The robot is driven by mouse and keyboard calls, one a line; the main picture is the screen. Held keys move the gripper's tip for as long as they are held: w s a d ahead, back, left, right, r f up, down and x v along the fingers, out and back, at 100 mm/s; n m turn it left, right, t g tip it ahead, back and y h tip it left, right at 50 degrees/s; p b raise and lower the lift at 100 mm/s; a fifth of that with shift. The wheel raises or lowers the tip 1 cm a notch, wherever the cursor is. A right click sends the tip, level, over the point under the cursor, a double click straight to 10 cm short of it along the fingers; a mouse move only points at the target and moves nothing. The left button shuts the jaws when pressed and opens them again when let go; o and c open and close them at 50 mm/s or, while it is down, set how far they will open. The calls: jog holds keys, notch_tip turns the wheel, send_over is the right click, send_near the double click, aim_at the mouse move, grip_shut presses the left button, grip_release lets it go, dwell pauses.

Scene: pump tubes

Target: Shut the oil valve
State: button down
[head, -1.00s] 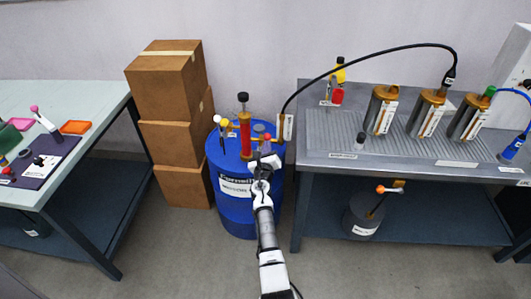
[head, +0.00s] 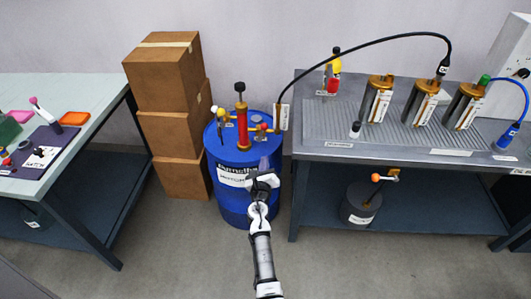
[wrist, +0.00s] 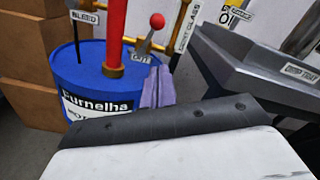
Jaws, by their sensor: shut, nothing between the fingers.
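A blue drum (head: 232,205) carries a red pump cylinder (head: 243,130) with brass fittings. A red-ball lever (head: 264,127) stands on the fitting to the right of the cylinder. In the wrist view the red ball (wrist: 157,21) tops a tilted metal stem, with an "OUT" tag (wrist: 141,58) below it. A "BLEED" tag (wrist: 84,17) is left of the cylinder. A tag beginning "OI" (wrist: 232,15) hangs at the top right, partly cut off. My gripper (head: 264,162) is shut and empty in front of the drum. Its purple fingers (wrist: 158,88) are apart from the red-ball lever.
A grey bench (head: 300,160) on the right bears several metal canisters and a yellow-and-red fitting (head: 333,75). A black hose (head: 360,43) arches from the pump to a canister. Cardboard boxes (head: 165,80) stand left of the drum. Floor in front is clear.

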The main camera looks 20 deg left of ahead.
jog(key=shift+v, duration=0.95)
